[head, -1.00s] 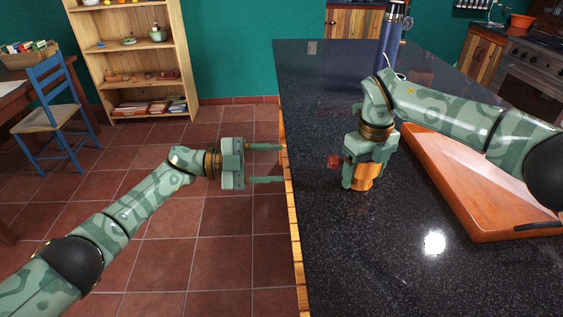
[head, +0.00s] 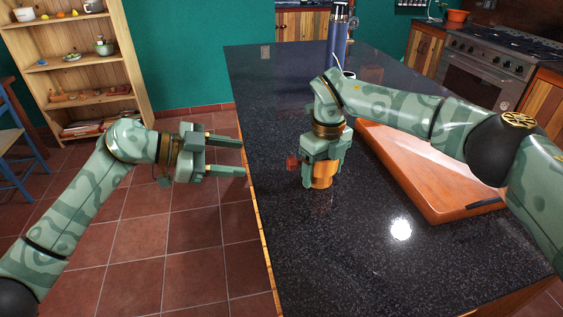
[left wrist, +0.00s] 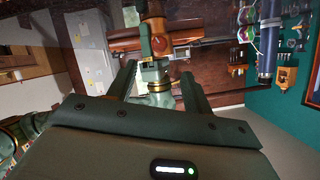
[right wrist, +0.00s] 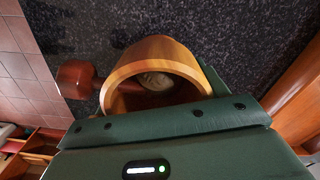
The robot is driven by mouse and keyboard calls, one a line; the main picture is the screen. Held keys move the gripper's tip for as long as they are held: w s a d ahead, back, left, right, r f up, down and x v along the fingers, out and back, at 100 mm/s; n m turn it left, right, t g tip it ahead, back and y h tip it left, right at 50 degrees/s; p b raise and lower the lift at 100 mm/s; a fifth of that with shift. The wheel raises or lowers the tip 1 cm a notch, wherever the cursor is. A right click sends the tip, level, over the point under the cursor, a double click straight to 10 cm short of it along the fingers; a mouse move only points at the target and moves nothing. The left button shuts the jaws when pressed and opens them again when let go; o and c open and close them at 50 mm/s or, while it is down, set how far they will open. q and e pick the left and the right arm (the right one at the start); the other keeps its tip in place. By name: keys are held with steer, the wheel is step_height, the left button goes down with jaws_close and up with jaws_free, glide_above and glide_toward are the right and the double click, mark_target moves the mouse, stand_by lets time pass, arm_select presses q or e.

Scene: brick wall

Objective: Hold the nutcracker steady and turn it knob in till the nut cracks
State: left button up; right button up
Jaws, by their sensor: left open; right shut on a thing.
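The wooden nutcracker (head: 322,175) stands on the black counter, a round cup with a red-brown knob (head: 292,162) on its left side. In the right wrist view the cup's rim (right wrist: 150,60) is seen from above, with the pale nut (right wrist: 155,80) inside and the knob (right wrist: 76,78) outside. My right gripper (head: 325,168) points down and is shut on the nutcracker's cup. My left gripper (head: 228,155) is open and empty, beyond the counter's left edge, fingers pointing toward the knob. In the left wrist view the knob (left wrist: 160,44) lies ahead between the fingers, at a distance.
A wooden board (head: 420,165) with a dark-handled item lies right of the nutcracker. A blue cylinder (head: 338,42) stands farther back on the counter. The counter's left edge runs between my left gripper and the knob. The front counter area is clear.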

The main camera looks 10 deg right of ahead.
mark_target(287, 163)
arm_select(q)
steer(key=x, duration=1.2)
steer(key=shift+s, duration=0.1)
steer(key=c, duration=1)
